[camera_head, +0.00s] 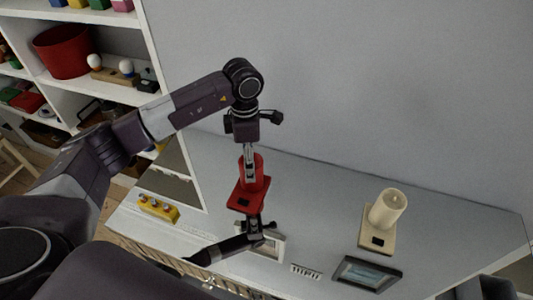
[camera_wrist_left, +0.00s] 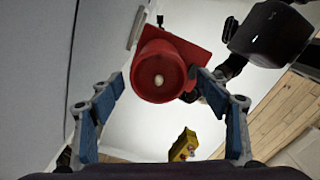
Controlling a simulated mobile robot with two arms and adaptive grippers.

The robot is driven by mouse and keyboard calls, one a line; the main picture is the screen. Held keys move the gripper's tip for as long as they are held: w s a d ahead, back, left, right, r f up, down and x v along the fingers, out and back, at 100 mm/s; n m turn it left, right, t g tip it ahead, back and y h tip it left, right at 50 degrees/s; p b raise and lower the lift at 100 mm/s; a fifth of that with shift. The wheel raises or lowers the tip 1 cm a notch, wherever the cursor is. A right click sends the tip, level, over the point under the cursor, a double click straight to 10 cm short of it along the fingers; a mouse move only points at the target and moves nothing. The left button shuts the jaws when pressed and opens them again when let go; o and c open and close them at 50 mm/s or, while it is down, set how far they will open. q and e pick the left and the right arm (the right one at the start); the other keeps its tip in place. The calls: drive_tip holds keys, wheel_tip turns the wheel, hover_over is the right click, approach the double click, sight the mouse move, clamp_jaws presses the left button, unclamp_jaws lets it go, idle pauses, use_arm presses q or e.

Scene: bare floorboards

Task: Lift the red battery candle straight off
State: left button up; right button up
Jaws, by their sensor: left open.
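The red battery candle (camera_head: 259,171) stands on a square red base (camera_head: 243,202) with a small black patch. In the left wrist view the candle (camera_wrist_left: 155,80) shows end-on with a pale tip at its centre, and the red base (camera_wrist_left: 196,47) behind it. My left gripper (camera_head: 250,172) is open, its blue-padded fingers (camera_wrist_left: 160,92) on either side of the candle with visible gaps. My right gripper (camera_head: 254,226) is at the near edge of the red base and appears closed on it; its fingertips are partly hidden. The base seems held above the tabletop.
A cream candle (camera_head: 388,208) on a cream base stands at the right. A dark picture frame (camera_head: 367,273), a pale frame (camera_head: 272,246) and a yellow block (camera_head: 158,208) lie on the grey top. Shelves (camera_head: 100,88) stand at the left; a wall is behind.

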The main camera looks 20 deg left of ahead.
sight(254, 187)
use_arm(q)
drive_tip(key=shift+w+d, duration=0.25)
drive_tip(key=shift+w+d+f, duration=0.1)
drive_tip(key=shift+f, duration=0.1)
drive_tip(key=f, duration=0.1)
drive_tip(key=f+b, duration=0.2)
drive_tip(key=shift+s+a+f, duration=0.15)
drive_tip(key=shift+s+a, duration=0.1)
drive_tip(key=shift+s, duration=0.05)
wheel_tip(254, 187, down, 3)
drive_tip(key=shift+w+d+f+b, duration=0.1)
drive_tip(key=shift+f+b, duration=0.05)
drive_tip(key=shift+b, duration=0.9)
drive_tip(key=shift+f, duration=0.4)
use_arm(e)
drive_tip(key=f, duration=0.4)
drive_tip(key=shift+s+a+f, duration=0.25)
drive_tip(key=shift+a, duration=0.1)
use_arm(q)
drive_tip(key=c, duration=1.4)
drive_tip(key=shift+r, duration=0.15)
drive_tip(key=shift+c, duration=0.2)
